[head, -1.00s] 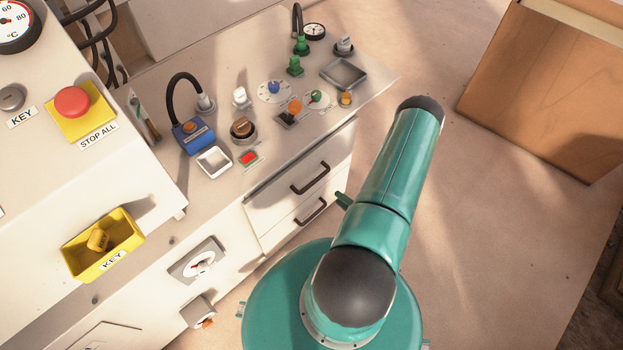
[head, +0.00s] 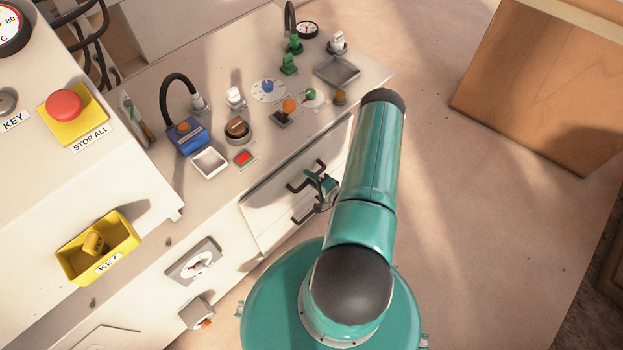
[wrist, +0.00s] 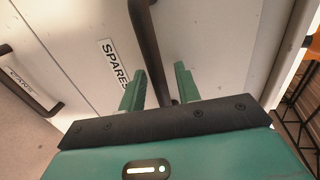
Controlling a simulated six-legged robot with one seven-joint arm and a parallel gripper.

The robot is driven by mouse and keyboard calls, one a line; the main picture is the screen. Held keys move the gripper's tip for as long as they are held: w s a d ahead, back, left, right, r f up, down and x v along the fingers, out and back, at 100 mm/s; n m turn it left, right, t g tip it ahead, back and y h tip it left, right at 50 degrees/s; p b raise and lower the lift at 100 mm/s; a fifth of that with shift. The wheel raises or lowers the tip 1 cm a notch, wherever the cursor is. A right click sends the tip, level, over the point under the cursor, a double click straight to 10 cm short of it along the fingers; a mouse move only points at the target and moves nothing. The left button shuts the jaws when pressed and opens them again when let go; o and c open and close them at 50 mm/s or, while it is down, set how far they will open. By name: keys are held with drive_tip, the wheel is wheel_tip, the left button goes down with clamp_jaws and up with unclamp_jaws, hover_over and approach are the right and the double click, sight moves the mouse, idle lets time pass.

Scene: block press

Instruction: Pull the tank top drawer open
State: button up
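The top drawer (head: 283,196) is a white front with a dark bar handle (head: 305,176), shut in the white cabinet. In the wrist view its front (wrist: 215,50) bears a "SPARES" label (wrist: 113,62). My gripper (head: 320,190) is at the drawer handles in the head view, partly hidden by my arm. In the wrist view my gripper (wrist: 158,80) is open, its green fingers either side of the dark handle (wrist: 145,35). Gaps show beside the handle, so it does not look clamped.
A lower drawer with a similar handle (head: 305,213) is just below; its label in the wrist view (wrist: 22,82) is hard to read. The counter above (head: 215,185) carries knobs, buttons and a blue box (head: 187,134). Floor (head: 450,220) is clear to the right, before a wooden box (head: 540,85).

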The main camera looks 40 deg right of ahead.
clamp_jaws()
drive_tip(key=shift+s, duration=0.15)
drive_tip(key=f+v, duration=0.2)
drive_tip(key=v, duration=0.7)
drive_tip(key=s+f+v, duration=0.1)
drive_tip(key=f+v, duration=0.1)
drive_tip(key=v, duration=0.8)
drive_tip(key=shift+s, duration=0.15)
drive_tip(key=shift+r, duration=0.1)
unclamp_jaws()
